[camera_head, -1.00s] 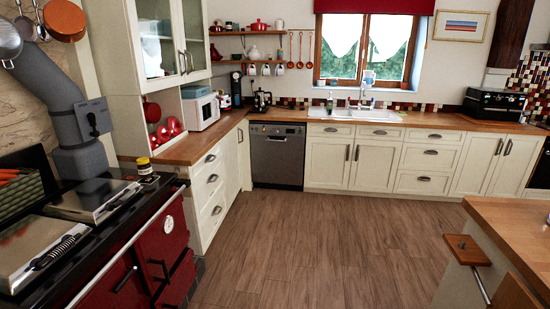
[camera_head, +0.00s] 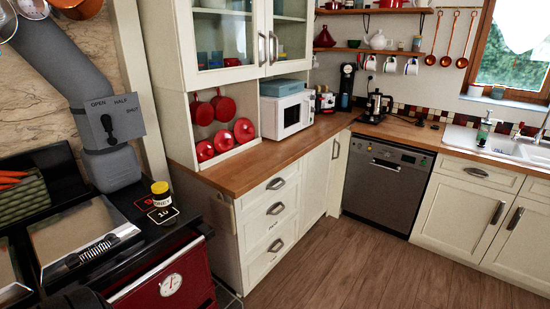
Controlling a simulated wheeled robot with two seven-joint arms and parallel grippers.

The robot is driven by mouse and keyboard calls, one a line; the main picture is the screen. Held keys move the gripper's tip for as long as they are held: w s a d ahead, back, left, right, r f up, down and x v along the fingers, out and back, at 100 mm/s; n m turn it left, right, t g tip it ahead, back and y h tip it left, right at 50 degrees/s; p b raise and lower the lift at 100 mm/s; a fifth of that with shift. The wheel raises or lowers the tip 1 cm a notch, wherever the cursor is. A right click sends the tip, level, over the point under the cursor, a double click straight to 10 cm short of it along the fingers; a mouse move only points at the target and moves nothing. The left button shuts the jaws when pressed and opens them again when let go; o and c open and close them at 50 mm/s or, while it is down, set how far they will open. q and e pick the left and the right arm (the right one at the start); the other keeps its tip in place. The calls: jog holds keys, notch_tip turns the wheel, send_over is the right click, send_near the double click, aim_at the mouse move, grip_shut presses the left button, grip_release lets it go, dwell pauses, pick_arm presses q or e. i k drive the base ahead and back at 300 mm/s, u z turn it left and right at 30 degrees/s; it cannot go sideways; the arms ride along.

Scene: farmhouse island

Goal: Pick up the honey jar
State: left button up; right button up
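A small jar with a yellow lid (camera_head: 161,190), which looks like the honey jar, stands upright on the right end of the dark range top, on or beside a dark square marked with a number (camera_head: 162,214). Its label is too small to read clearly. Neither of my grippers shows in the head view. A dark rounded shape at the bottom left edge is cut off, and I cannot tell what it is.
The red range (camera_head: 172,285) has a raised metal lid cover (camera_head: 85,240) left of the jar. A grey flue pipe (camera_head: 70,85) rises behind. A wooden counter (camera_head: 245,172) with a microwave (camera_head: 287,114) lies to the right. The floor (camera_head: 345,265) is clear.

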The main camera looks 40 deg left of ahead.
aim_at(163, 201)
jog(key=i, duration=2.1)
jog(key=u, duration=2.35)
